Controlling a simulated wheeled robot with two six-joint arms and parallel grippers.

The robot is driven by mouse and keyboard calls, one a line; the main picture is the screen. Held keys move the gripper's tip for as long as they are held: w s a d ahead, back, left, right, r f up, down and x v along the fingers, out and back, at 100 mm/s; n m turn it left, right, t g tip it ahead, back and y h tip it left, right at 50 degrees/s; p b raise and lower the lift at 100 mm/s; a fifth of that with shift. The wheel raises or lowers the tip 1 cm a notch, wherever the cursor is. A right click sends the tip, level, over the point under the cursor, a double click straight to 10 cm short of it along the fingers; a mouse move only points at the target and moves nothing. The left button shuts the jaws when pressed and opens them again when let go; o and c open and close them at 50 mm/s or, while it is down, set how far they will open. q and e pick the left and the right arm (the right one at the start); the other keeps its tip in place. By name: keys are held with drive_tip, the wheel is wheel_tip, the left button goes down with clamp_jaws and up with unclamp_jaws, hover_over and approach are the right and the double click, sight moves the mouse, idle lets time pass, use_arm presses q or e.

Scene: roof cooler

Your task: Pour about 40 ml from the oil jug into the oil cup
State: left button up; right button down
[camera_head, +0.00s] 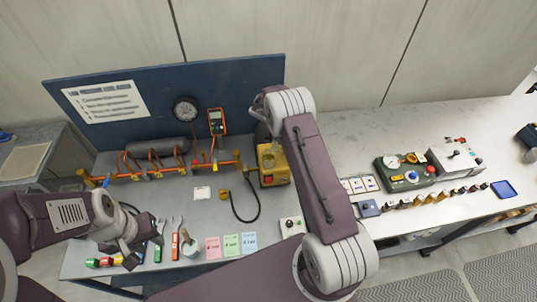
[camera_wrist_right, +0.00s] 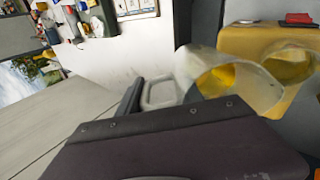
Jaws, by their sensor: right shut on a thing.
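In the right wrist view, my right gripper (camera_wrist_right: 145,100) is shut on the pale handle (camera_wrist_right: 160,92) of a translucent jug (camera_wrist_right: 205,72), which I take as the oil jug. Yellow shows inside its wide mouth. The jug appears tilted; I see no stream of oil. Just beyond it is a yellow housing (camera_wrist_right: 250,40) with a rounded yellow opening (camera_wrist_right: 290,65); I cannot tell whether this is the oil cup. The head view shows a yellow pump box (camera_head: 272,165) beside my right arm, whose wrist hides the jug. My left gripper (camera_head: 128,250) hangs over the bench's front left; its jaws are unclear.
A blue panel (camera_head: 150,85) with a gauge (camera_head: 186,110) and copper pipes stands behind. A black hose (camera_head: 255,215) curves in front of the pump. Hand tools and coloured cards (camera_head: 230,245) lie at the front. A green control box (camera_head: 410,172) and several small bottles stand at right.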

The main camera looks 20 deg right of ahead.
drive_tip(key=d+f+y+p, duration=0.1)
drive_tip(key=d+f+y, duration=0.4)
drive_tip(key=y, duration=0.2)
drive_tip(key=shift+s+t+y, duration=0.25)
drive_tip(key=shift+t+y, duration=0.15)
drive_tip(key=shift+d+r, duration=0.1)
